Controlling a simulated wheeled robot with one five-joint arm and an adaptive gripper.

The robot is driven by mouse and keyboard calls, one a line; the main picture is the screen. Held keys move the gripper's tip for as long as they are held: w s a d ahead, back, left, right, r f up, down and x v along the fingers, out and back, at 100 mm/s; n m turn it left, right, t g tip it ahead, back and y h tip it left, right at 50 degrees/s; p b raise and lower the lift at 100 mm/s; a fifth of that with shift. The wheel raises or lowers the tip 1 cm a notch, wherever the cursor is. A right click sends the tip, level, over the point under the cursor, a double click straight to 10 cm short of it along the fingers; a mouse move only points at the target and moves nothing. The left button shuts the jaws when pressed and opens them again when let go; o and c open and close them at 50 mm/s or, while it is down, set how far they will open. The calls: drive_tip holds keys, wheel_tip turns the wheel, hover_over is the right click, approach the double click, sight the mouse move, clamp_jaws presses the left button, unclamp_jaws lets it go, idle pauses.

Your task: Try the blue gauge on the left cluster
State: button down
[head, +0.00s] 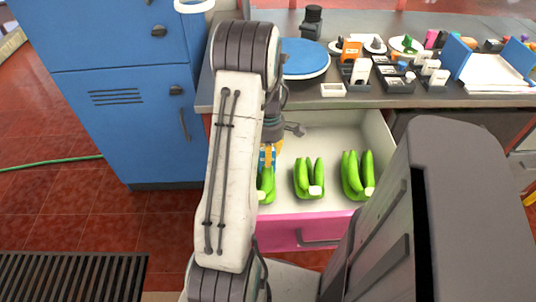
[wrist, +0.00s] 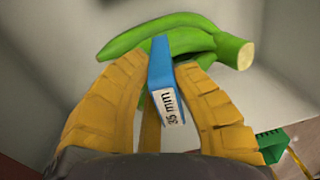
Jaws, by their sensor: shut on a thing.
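My gripper (wrist: 160,105) has yellow ribbed fingers and is shut on the blue gauge (wrist: 160,65). The gauge has a white label with "mm" on it. Its far end overlaps the near edge of the left cluster (wrist: 185,41), a bunch of green bananas with a pale cut stem at right. I cannot tell whether they touch. In the head view the left cluster (head: 266,187) lies in the open drawer, partly hidden by my arm. The blue gauge (head: 262,158) shows just above it, beside the arm.
Two more green clusters, middle (head: 309,180) and right (head: 358,177), lie in the pink-fronted drawer (head: 290,233). A counter above holds a blue disc (head: 303,58), small items and a blue-and-white tray (head: 492,72). A blue cabinet (head: 115,90) stands left. A green block (wrist: 270,146) shows in the wrist view.

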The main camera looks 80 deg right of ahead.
drive_tip(key=shift+f+b, duration=1)
drive_tip(key=shift+f, duration=0.3)
idle(5.0)
drive_tip(key=shift+r, duration=0.3)
idle(0.8)
